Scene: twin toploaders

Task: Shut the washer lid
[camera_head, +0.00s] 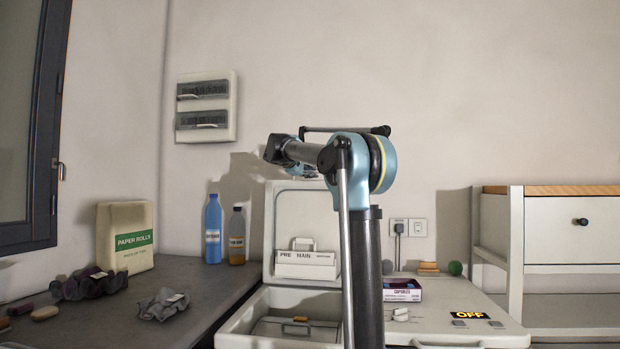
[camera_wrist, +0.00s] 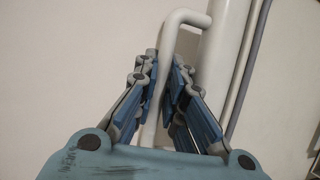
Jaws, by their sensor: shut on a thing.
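The left toploader (camera_head: 232,333) has its white lid (camera_head: 268,235) standing open, upright against the wall. A compartment panel marked PRE and MAIN (camera_head: 306,264) shows at the lid's lower inner face. A grey inner flap with a handle (camera_head: 297,329) shows in the opening. My gripper (camera_wrist: 166,72) is shut on a white bent bar (camera_wrist: 172,38) in the wrist view. The bar looks like a handle, but its join to the lid cannot be seen. In the head view my arm reaches over the lid's top and hides part of it.
The right toploader's top (camera_head: 440,322) is closed, with an OFF display (camera_head: 466,315) and a small box (camera_head: 402,289). A white shelf unit (camera_head: 514,245) stands at right.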

